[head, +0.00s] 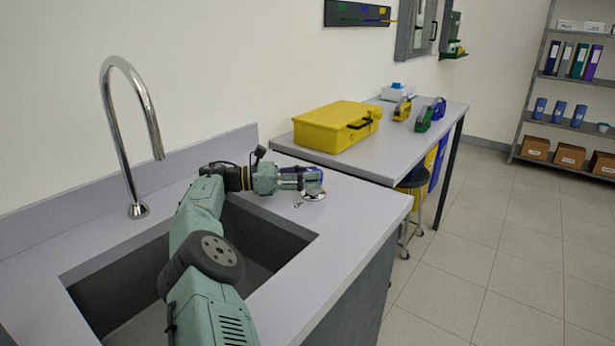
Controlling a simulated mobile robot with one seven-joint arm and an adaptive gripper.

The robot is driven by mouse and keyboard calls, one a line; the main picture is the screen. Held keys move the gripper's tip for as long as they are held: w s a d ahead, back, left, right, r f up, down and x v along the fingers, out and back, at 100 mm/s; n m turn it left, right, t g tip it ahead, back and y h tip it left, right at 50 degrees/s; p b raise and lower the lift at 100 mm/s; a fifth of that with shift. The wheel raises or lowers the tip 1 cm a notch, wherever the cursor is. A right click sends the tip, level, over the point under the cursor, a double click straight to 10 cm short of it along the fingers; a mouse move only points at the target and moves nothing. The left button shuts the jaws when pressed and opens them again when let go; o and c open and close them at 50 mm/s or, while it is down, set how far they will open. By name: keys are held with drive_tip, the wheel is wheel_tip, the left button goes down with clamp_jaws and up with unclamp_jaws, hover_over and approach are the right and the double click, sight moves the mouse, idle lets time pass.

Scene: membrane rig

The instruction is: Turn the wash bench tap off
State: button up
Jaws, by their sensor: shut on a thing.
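The wash bench tap has a tall chrome gooseneck spout (150,115) rising behind the sink at the left. No water stream shows below its outlet. A small metal tap handle (314,194) with a round base stands on the worktop to the right of the sink. My gripper (314,181) is at this handle, shut on it, reaching in from the left just above the worktop. The fingers hide most of the handle, so its turn angle cannot be told.
My arm crosses the dark sink basin (262,237). The grey worktop (355,215) is clear to the right of the handle. Beyond it, a second bench holds a yellow case (330,128) and several coloured tools. A stool (412,195) stands beside that bench.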

drive_tip(key=shift+d, duration=0.1)
drive_tip(key=o, duration=1.2)
drive_tip(key=shift+c, duration=0.2)
wheel_tip(320, 180, up, 10)
